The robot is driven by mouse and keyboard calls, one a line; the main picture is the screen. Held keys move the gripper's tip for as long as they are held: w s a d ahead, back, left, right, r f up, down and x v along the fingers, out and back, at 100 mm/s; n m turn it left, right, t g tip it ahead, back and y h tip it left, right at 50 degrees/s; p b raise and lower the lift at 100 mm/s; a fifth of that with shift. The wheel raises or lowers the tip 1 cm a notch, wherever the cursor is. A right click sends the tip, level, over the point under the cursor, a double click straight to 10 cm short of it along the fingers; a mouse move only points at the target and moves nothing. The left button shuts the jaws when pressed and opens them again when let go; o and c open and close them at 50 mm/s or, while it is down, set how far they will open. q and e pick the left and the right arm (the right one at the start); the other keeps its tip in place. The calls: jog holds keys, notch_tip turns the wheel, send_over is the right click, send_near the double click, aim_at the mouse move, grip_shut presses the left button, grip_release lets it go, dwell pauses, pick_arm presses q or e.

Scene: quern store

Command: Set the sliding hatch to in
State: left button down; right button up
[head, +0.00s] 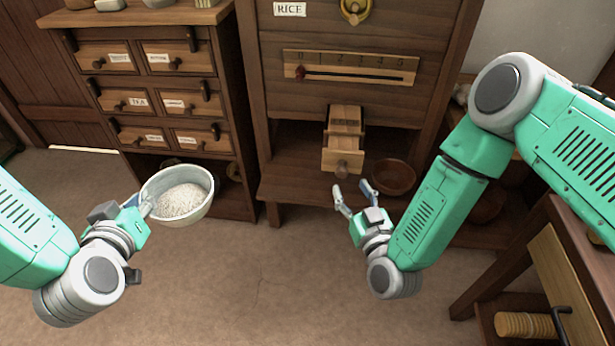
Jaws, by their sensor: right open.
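The sliding hatch (346,121) is a light wooden slide low in the front of the RICE cabinet. It sticks out towards me, with a front panel (342,160) and a round knob (342,171) on it. My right gripper (352,189) is open and empty, just below and in front of the knob; I see no contact. My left gripper (144,208) is shut on the rim of a pale bowl (207,205) holding white grains, far to the left of the hatch. Its fingertips are partly hidden at the rim.
A brown bowl (393,177) sits on the cabinet's low shelf (290,187), right of the hatch. A slider scale (350,70) is above it, with a red knob at the left end. A drawer cabinet (150,90) stands left. A table (560,260) is at right.

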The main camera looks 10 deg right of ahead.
aim_at(344, 175)
jog(key=w, duration=0.3)
jog(key=w+b, duration=0.1)
jog(key=w, duration=0.1)
jog(key=shift+w+a, duration=0.15)
jog(key=shift+a, duration=0.2)
